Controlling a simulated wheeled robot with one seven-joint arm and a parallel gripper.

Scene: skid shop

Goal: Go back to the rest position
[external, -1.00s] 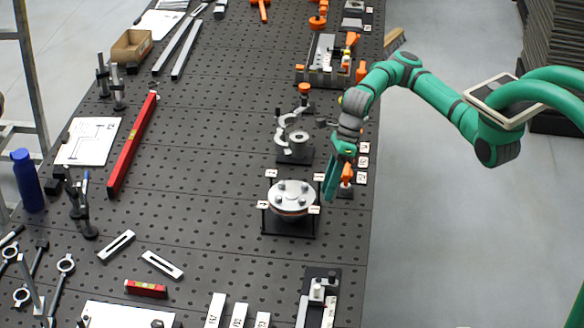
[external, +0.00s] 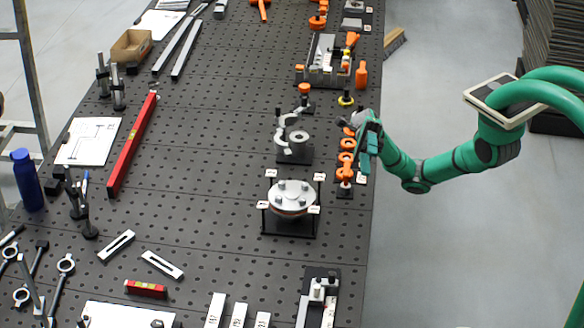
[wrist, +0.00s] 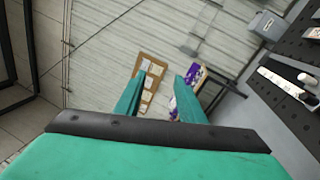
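My green arm reaches in from the right in the external view. My gripper (external: 366,148) is at the right edge of the black perforated table (external: 215,150), beside a row of orange parts (external: 346,158). In the wrist view its two green fingers (wrist: 160,98) stand apart with a gap between them. Nothing is held between the fingers. The wrist camera looks away toward a corrugated wall (wrist: 150,35), with the table edge at the right.
A round flanged part (external: 292,197) on a black stand and a grey clamp fixture (external: 293,140) stand left of my gripper. An orange-trimmed vise (external: 328,65) sits farther back.

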